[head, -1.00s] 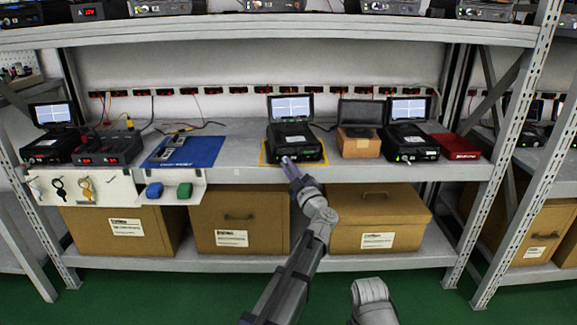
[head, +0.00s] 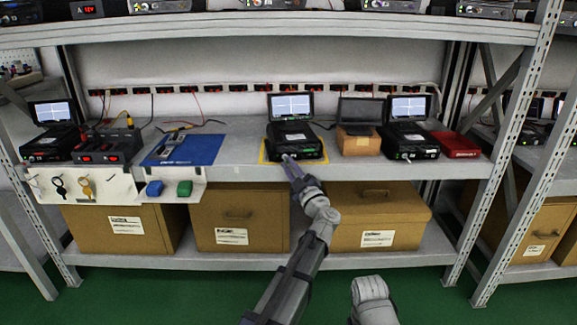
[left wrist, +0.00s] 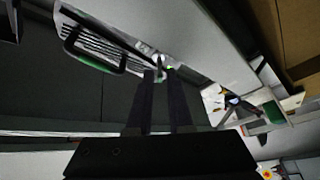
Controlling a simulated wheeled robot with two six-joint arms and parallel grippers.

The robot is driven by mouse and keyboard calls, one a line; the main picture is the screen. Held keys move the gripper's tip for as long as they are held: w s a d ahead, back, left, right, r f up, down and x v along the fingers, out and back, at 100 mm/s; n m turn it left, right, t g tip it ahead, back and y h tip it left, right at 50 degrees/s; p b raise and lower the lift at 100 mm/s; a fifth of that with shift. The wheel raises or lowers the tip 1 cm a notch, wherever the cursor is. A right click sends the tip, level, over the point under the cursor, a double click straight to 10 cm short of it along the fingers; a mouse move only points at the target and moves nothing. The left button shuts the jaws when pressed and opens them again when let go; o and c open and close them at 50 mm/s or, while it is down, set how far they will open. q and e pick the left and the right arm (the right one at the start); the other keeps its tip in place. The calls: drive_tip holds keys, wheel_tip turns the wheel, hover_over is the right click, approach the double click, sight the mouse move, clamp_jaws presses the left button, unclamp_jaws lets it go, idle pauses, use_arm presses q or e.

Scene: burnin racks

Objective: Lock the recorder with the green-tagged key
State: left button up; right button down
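The recorder (head: 294,140) with its lid screen up stands on a yellow mat (head: 265,155) in the middle of the shelf. My left gripper (head: 287,158) is at its front face, near the left of the front panel. In the left wrist view, the two dark fingers (left wrist: 161,76) are close together with a small metallic piece and green bits between their tips, seemingly the green-tagged key (left wrist: 160,68). The tips are at the recorder's front panel (left wrist: 95,48). How far the key is in the lock is hidden. My right gripper is not in view.
A key board (head: 110,188) hangs at the shelf's front left, with black-tagged and yellow-tagged keys.

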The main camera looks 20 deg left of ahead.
use_arm(q)
drive_tip(key=b+v, duration=0.1)
drive_tip(key=v, duration=0.6)
drive_tip(key=shift+b, duration=0.3)
